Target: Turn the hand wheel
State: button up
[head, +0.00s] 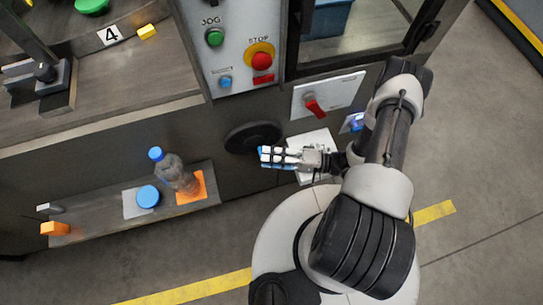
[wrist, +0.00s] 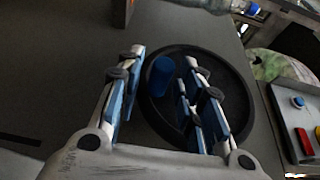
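The hand wheel (head: 250,137) is a black disc on the front of the dark machine cabinet, low in the middle of the head view. In the wrist view the wheel (wrist: 235,92) has a dark rim and a blue knob (wrist: 160,77) on its left part. My gripper (head: 266,157) is at the wheel's lower right edge in the head view. In the wrist view my gripper (wrist: 165,58) is open, with the blue knob showing between its fingers, nearer the left one. I cannot tell whether either finger touches the knob. The right finger covers part of the wheel.
Above the wheel is a control panel (head: 216,60) with a red stop button (head: 261,61). A red switch (head: 315,106) is to the right. Floor before the shelf is clear.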

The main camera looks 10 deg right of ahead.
dwell(0.3)
jog(key=v, duration=1.2)
